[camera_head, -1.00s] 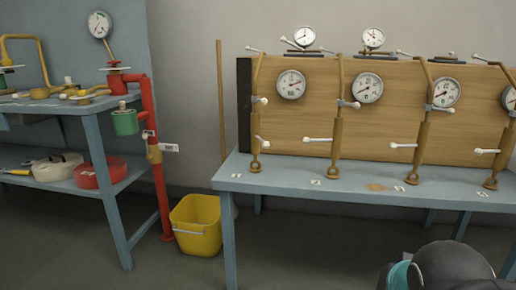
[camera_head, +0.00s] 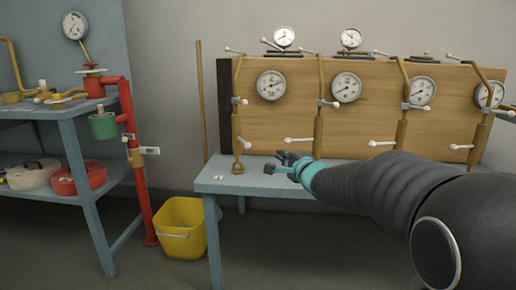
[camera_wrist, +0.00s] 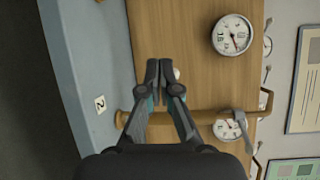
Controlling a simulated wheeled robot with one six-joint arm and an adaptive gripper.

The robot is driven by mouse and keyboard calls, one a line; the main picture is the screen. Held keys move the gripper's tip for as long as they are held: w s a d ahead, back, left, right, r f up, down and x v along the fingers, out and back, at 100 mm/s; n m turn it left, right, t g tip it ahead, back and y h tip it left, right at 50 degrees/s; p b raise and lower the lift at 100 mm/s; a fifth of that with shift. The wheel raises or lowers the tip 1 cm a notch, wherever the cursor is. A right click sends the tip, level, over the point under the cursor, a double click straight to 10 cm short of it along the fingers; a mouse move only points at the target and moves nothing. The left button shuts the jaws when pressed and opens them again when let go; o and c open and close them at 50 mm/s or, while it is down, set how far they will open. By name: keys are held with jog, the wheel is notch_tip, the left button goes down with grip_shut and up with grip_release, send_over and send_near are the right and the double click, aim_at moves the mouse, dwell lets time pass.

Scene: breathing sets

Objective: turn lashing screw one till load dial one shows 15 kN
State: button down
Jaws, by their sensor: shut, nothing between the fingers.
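Lashing screw one, taken as the leftmost brass column (camera_head: 236,130), stands upright on the blue bench before the wooden board, with a white-ended lever (camera_head: 243,142). Load dial one (camera_head: 271,85) is the round white gauge to its right. It seems to be the upper gauge in the wrist view (camera_wrist: 232,35); I cannot read its value. My gripper (camera_head: 285,158) is shut and empty, apart from this screw, over the bench to its right. In the wrist view, its closed fingertips (camera_wrist: 158,66) are beside a white lever knob (camera_wrist: 177,73), contact unclear.
A second brass screw (camera_head: 318,135) stands near my gripper, with a tag marked 2 (camera_wrist: 100,104) on the bench (camera_wrist: 62,60). More screws and gauges stand to the right. A yellow bucket (camera_head: 181,228) is on the floor left of the bench.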

aim_at(241, 139)
jog(key=a+r+b+x, duration=0.1)
jog(key=x, duration=1)
jog(key=shift+y, duration=0.3)
jog(key=shift+s+a+b, duration=0.5)
jog(key=shift+s+a, duration=0.1)
jog(key=shift+s, duration=0.25)
jog(key=shift+s+a+b, duration=0.5)
jog(key=shift+s+a, duration=0.1)
jog(key=shift+s, duration=0.2)
jog(key=shift+d+r, duration=0.1)
jog(key=shift+r, duration=0.05)
